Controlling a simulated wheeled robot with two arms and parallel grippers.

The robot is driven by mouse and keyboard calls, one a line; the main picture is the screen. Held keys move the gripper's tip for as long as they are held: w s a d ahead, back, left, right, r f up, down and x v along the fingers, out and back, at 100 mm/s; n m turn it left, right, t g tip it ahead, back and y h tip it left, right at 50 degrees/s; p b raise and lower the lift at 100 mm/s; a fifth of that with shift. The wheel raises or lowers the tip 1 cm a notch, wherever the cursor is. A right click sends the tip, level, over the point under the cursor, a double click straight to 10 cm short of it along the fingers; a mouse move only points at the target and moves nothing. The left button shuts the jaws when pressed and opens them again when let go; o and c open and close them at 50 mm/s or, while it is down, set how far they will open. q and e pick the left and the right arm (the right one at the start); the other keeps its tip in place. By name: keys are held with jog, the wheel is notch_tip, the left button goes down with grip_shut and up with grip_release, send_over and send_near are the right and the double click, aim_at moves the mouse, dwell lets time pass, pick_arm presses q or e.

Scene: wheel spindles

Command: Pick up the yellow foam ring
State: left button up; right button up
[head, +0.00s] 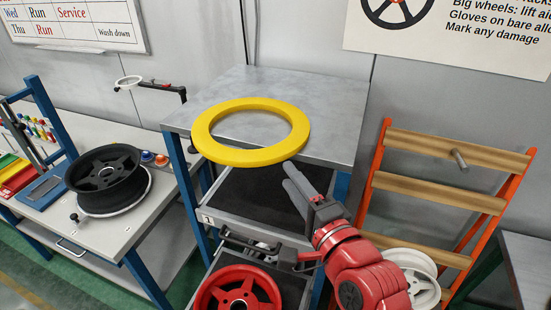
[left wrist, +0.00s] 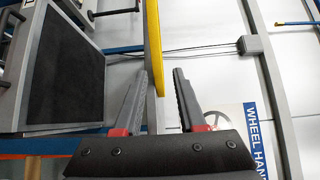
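The yellow foam ring (head: 211,145) lies flat on the grey metal tabletop (head: 325,105), its near side overhanging the front edge. My left gripper (head: 290,173) is just below and in front of the ring's near right rim in the head view, fingers pointing up toward it. In the left wrist view, the two fingers (left wrist: 160,75) are apart, and the ring's edge (left wrist: 154,50) shows as a yellow strip in line with the gap, closer to the left finger. I cannot tell whether the rim is inside the gap or beyond it. My right gripper is not in view.
Below the tabletop are dark-lined shelves (head: 250,194) and a red wheel (head: 238,291). An orange rack with wooden bars (head: 440,146) stands at right, a pale wheel (head: 416,275) low beside it. A workbench with a black wheel (head: 107,180) stands at left.

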aim_at(276, 159)
pick_arm(q)
jog(key=x, duration=0.5)
jog(key=shift+w, duration=0.2)
jog(key=shift+w+a, duration=0.35)
jog(key=shift+w, duration=0.15)
jog(key=shift+w, duration=0.1)
grip_shut()
jog(key=shift+r+p, duration=0.1)
jog(key=shift+p, duration=0.2)
